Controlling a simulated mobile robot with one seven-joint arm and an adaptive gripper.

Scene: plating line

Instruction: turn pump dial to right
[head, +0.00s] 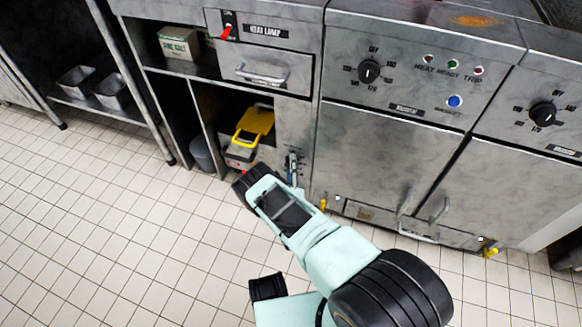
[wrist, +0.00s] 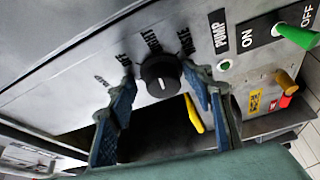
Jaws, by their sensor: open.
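The pump dial (wrist: 160,75) is a round black knob with a short white mark, on a worn grey metal panel in the wrist view. Which label the mark points to, I cannot tell. My gripper (wrist: 160,80) is open, with one blue-padded finger on each side of the dial. I cannot tell whether either finger touches it. In the head view my arm reaches down to the low cabinet front, and the dial cannot be made out there.
Beside the dial are a PUMP label (wrist: 219,31) and a green ON/OFF lever (wrist: 298,36). A yellow handle (wrist: 193,114) lies close by the right finger. A yellow-handled item (head: 254,124) sits in the open cabinet. Tiled floor (head: 110,230) is clear at left.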

